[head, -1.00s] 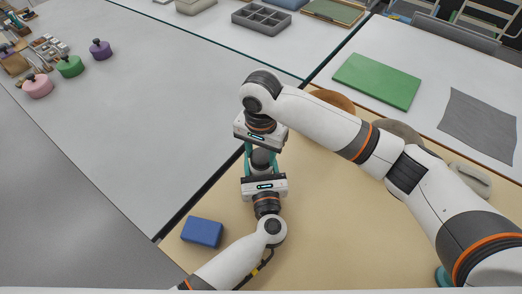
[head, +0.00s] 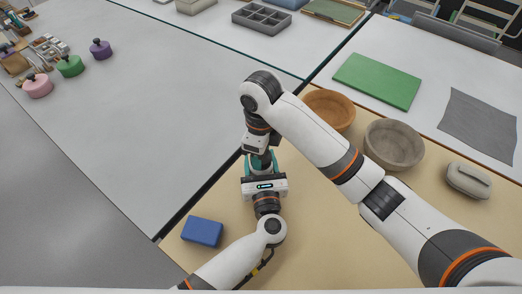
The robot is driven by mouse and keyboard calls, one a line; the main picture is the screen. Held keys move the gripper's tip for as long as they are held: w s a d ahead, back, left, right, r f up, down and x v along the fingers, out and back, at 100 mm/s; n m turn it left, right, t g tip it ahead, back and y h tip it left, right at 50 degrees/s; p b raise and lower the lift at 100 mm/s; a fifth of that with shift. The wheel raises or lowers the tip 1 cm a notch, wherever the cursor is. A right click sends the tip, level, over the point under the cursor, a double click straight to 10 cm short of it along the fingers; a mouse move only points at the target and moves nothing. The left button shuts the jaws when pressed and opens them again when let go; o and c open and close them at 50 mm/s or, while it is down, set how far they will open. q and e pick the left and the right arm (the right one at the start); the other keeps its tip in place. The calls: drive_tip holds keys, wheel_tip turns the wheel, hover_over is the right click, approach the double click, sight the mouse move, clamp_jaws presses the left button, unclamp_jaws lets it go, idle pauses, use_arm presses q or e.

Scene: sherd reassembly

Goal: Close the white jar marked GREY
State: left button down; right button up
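No jar marking can be read in the head view. My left gripper (head: 261,170) comes up from below, its teal fingers either side of a small dark grey piece (head: 262,160). That piece may be the jar's lid or knob; the grippers hide most of it. No white jar body can be made out. My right gripper (head: 258,153) reaches down from above and meets the same spot, its body turned edge-on. Its fingers are hidden, so I cannot tell what either gripper is shut on.
A blue block (head: 202,231) lies left of my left arm. A brown bowl (head: 329,108), a grey bowl (head: 393,145) and a grey oblong object (head: 468,180) stand to the right. Pink (head: 37,86), green (head: 70,66) and purple (head: 101,49) knobbed pieces stand far left.

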drive_tip(key=o, duration=0.9)
drive_tip(key=shift+c, duration=0.2)
